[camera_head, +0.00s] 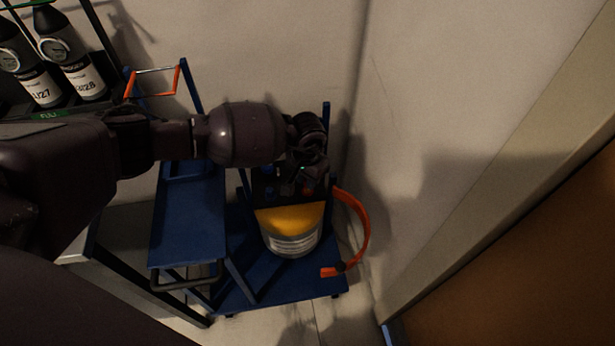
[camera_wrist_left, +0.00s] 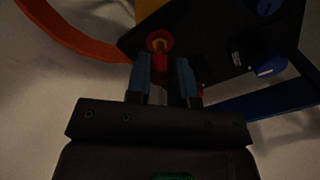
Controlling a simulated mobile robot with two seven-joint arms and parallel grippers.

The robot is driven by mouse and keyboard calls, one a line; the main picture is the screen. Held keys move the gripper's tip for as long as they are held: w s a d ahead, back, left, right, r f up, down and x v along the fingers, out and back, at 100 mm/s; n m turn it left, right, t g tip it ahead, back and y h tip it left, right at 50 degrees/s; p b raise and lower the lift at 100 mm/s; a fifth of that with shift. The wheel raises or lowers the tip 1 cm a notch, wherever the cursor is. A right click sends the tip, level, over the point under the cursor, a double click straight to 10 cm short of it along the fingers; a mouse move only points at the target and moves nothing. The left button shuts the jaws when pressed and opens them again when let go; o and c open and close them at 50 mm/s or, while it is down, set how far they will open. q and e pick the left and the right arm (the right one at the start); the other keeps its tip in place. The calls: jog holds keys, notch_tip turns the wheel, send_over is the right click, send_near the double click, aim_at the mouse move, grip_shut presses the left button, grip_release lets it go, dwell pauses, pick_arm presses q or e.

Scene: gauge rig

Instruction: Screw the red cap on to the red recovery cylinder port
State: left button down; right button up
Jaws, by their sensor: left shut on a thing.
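The recovery cylinder (camera_head: 290,222), yellow above and pale below, stands on the blue cart under a dark panel. In the left wrist view the red port (camera_wrist_left: 160,40) is a red ring with a brass-coloured centre on the dark panel. My left gripper (camera_head: 307,172) is at this panel. In the left wrist view its two blue fingers (camera_wrist_left: 164,72) are shut on a small red piece, the red cap (camera_wrist_left: 161,63), just below the port ring. The cap's edge is dark, and I cannot tell whether it touches the port. My right gripper is out of view.
Blue knobs (camera_wrist_left: 265,70) sit on the panel. Dark labelled bottles (camera_head: 75,65) stand in a rack at upper left. A wall is close behind; a brown door (camera_head: 530,260) is right.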

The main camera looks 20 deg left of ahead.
pick_arm(q)
jog(key=shift+s+f+b, duration=0.1)
jog(key=shift+f+b, duration=0.2)
jog(key=shift+f, duration=0.15)
dwell(0.4)
jog(key=shift+s+d+f+b, duration=0.1)
jog(key=shift+f+b, duration=0.1)
jog(key=shift+f, duration=0.2)
jog(key=shift+s+d+f+b, duration=0.1)
jog(key=shift+f+b, duration=0.05)
jog(key=shift+f, duration=0.25)
jog(key=shift+r, duration=0.15)
